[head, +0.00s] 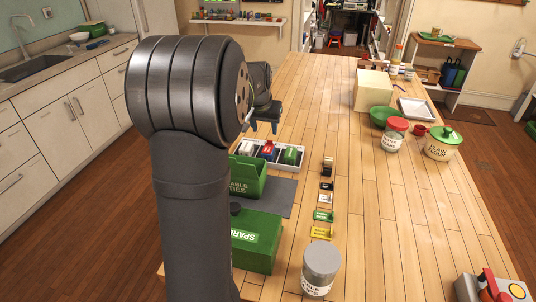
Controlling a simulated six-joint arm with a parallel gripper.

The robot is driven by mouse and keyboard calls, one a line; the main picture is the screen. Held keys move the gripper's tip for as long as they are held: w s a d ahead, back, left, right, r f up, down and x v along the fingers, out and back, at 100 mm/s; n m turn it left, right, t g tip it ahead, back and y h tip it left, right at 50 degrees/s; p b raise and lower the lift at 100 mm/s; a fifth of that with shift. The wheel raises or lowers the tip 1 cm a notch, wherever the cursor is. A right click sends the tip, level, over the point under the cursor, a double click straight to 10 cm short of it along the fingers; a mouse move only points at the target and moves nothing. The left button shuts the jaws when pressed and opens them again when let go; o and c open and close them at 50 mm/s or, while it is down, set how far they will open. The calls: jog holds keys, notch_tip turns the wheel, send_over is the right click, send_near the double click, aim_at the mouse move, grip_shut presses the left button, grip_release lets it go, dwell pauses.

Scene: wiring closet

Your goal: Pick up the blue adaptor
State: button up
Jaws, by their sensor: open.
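A white divided tray (301,165) sits on the wooden table, just right of my arm. In its middle part is a small blue piece (272,155) beside red and white; it is too small to read, but it is the only blue thing I make out in the tray. A pale piece is to its left and a green piece (291,155) to its right. My gripper (263,128) is open, fingers downward, above and behind the tray. It looks apart from the tray's contents. My arm hides part of the view left of the tray.
A green bin (247,180) and a lidded green box (256,240) stand in front of the tray. A grey-lidded jar (320,268) and a row of small coloured pieces (323,215) are to the right. Jars, a bowl and a cream block (374,90) stand farther right. The table's centre is clear.

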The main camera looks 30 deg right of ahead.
aim_at(268, 148)
jog(key=x, duration=1)
jog(key=shift+w+x, duration=0.2)
jog(key=shift+x, duration=2.3)
jog(key=shift+r, duration=0.1)
jog(key=c, duration=0.8)
